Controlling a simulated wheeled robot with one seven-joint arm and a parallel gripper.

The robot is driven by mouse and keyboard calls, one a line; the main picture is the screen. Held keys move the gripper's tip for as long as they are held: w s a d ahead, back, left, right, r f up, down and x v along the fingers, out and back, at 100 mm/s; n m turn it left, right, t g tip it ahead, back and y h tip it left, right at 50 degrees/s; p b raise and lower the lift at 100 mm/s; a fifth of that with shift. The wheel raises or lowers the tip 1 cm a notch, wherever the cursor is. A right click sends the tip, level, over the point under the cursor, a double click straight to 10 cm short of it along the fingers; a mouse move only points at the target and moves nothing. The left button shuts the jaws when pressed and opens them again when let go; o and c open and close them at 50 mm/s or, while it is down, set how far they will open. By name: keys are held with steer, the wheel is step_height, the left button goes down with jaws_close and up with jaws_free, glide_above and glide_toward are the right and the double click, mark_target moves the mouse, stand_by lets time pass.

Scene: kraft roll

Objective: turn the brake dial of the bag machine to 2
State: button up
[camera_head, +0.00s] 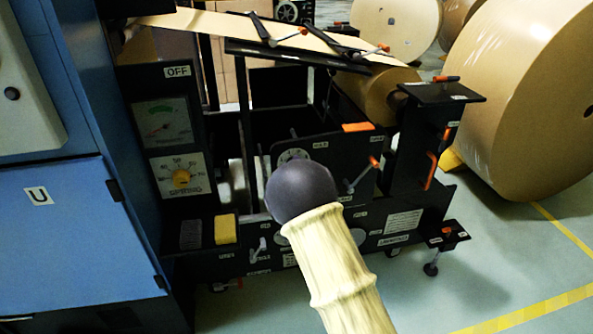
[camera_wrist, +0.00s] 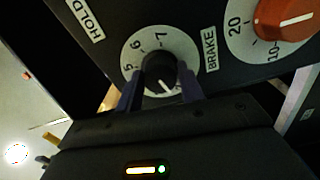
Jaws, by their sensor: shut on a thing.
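The brake dial shows in the wrist view as a black knob (camera_wrist: 160,72) on a round white scale (camera_wrist: 130,60), beside the BRAKE label (camera_wrist: 210,50). The numbers 5, 6 and 7 are readable. The knob's white pointer line is toward the lower right, away from these numbers; the figure there is hidden. My gripper (camera_wrist: 160,88) is shut on the knob, one finger on each side. In the head view the bag machine (camera_head: 330,150) stands ahead, and my arm hides part of its panel and my gripper.
An orange dial (camera_wrist: 285,18) marked 10 and 20 is close on the right in the wrist view. In the head view an orange-tipped lever (camera_head: 362,175) sticks out right of my wrist. Large kraft rolls (camera_head: 530,100) stand at right; a blue cabinet (camera_head: 70,240) stands at left.

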steer(key=shift+a+n, duration=0.1)
steer(key=shift+n, duration=0.5)
steer(key=o, duration=1)
steer(key=p+v, duration=0.2)
steer(key=v, duration=1.5)
steer(key=shift+s+p, duration=0.25)
steer(key=shift+p, duration=0.1)
